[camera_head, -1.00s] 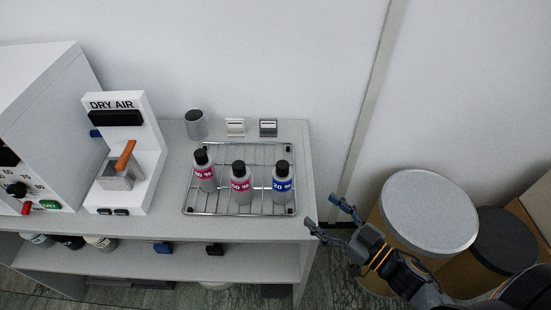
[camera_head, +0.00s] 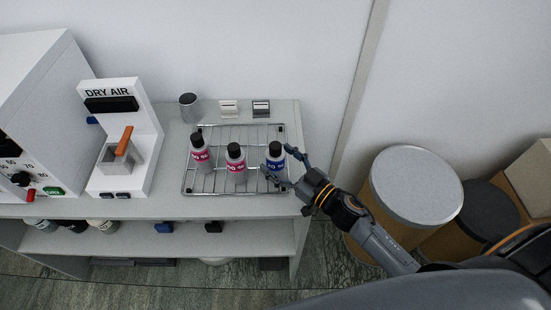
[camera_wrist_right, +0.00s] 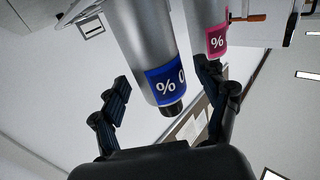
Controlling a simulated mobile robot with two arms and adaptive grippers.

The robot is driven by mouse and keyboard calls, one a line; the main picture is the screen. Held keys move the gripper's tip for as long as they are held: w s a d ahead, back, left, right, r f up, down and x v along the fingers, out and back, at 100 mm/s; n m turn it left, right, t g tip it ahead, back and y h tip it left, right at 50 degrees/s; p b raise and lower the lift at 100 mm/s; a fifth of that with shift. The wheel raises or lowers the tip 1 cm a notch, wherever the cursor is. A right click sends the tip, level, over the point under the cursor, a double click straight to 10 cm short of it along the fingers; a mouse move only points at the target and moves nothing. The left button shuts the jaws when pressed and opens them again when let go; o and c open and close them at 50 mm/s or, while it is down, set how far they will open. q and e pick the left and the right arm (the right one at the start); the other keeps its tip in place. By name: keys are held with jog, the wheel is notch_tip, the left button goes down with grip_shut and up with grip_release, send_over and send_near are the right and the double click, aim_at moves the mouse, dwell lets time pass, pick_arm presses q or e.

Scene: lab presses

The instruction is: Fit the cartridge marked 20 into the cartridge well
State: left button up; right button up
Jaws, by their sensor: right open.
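The cartridge marked 20 (camera_head: 275,162) is a grey bottle with a black cap and a blue label, upright at the right of the wire rack. My right gripper (camera_head: 279,163) is open at this cartridge, with a finger on either side of it. In the right wrist view the blue-labelled cartridge (camera_wrist_right: 165,82) appears upside down between the spread fingers (camera_wrist_right: 163,76), with no clear contact. The grey square holder (camera_head: 113,158) with an orange lever on the white DRY AIR unit (camera_head: 142,122) looks like the cartridge well. My left gripper is not in view.
Two pink-labelled cartridges (camera_head: 201,155) (camera_head: 236,164) stand on the same wire rack (camera_head: 215,190), left of the blue one. A grey cup (camera_head: 188,108) and two small blocks (camera_head: 229,109) (camera_head: 261,108) stand behind. Drums (camera_head: 417,185) stand right of the bench.

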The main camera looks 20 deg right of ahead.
jog(key=shift+x, duration=0.8)
jog(key=shift+f, duration=0.1)
jog(key=c, duration=1.3)
jog(key=shift+c, duration=0.8)
